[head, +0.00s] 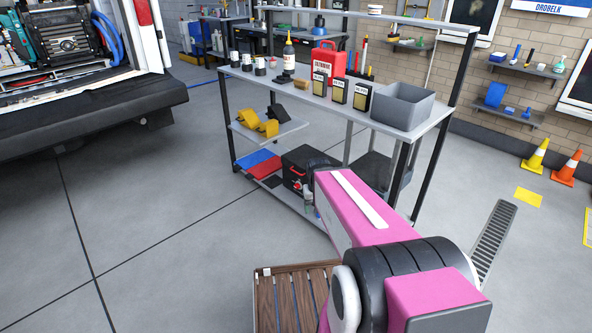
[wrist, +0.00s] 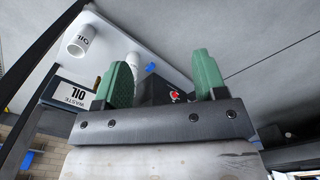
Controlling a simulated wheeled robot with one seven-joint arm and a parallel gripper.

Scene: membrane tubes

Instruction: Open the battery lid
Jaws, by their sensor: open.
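My gripper (wrist: 161,78) shows in the wrist view with its two green fingertips apart and nothing held between them. Beyond and between the fingers is a dark block with a small red mark (wrist: 174,96); the fingers partly hide it, and I cannot tell whether they touch it. In the head view a black box (head: 303,168) with red details sits on the bottom shelf of the rack; it may be the battery, but I cannot make out a lid on it. My pink arm reaches towards that shelf, and my gripper is hidden in the head view.
The metal rack (head: 425,128) holds bottles, a red canister (head: 328,62) and a grey bin (head: 402,106) on top. Yellow parts (head: 266,128) lie on its middle shelf. A slatted wooden platform (head: 290,298) is at the front. Floor is clear on the left.

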